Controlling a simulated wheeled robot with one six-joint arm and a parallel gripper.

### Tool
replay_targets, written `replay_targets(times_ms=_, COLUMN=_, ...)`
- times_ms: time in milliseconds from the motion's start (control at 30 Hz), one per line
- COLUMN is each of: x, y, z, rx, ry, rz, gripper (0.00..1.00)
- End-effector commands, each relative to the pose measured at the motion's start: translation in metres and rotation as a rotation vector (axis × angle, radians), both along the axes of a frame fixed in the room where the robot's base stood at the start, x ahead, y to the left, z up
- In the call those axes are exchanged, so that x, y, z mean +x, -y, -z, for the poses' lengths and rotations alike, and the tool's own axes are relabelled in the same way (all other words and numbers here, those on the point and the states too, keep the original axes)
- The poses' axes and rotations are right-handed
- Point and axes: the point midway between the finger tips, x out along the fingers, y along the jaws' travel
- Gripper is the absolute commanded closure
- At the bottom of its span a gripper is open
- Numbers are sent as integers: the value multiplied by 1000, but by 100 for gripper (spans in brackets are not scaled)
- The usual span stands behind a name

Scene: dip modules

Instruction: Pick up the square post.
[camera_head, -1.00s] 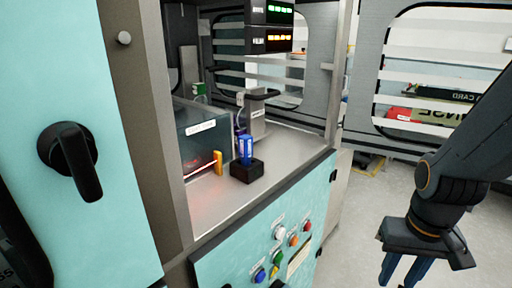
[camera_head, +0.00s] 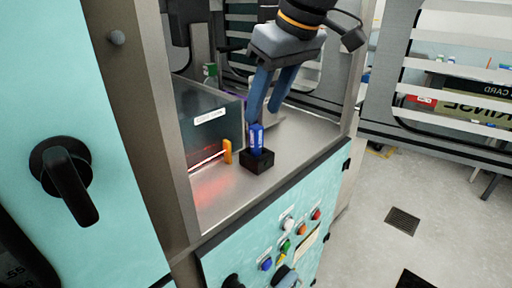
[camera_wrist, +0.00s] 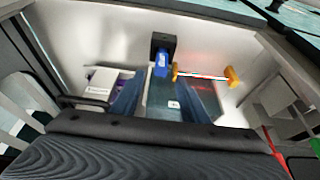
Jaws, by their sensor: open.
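The blue post (camera_head: 257,139) with a pale label stands upright in a small black block (camera_head: 258,162) on the metal shelf. It also shows in the wrist view (camera_wrist: 162,64), with the black block (camera_wrist: 163,40) beyond it. I take it to be the square post. My gripper (camera_head: 266,110) is open and empty, with its fingers pointing down. In the head view the left fingertip overlaps the post's top; I cannot tell whether they touch. In the wrist view my gripper (camera_wrist: 163,103) has its fingers spread left and right, with the post seen between them.
A dark translucent box (camera_head: 212,126) with a white label stands left of the post. A small orange piece (camera_head: 227,151) with a glowing red beam is close by. Buttons (camera_head: 286,245) cover the teal front panel below. The shelf to the right of the block is clear.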

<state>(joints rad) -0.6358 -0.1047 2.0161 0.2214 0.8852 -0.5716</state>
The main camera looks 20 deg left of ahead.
Motion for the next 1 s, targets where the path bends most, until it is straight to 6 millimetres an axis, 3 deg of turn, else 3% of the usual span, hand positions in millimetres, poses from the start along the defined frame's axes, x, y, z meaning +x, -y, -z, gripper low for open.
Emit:
replay_targets(times_ms=533, x=8, y=-19, z=62, rx=-3, ry=-3, rz=4, gripper=59)
replay_targets(times_ms=867, x=10, y=-22, z=69, rx=-1, ry=0, rz=4, gripper=59)
replay_targets(times_ms=1000, x=10, y=-22, z=69, rx=-1, ry=0, rz=4, gripper=83)
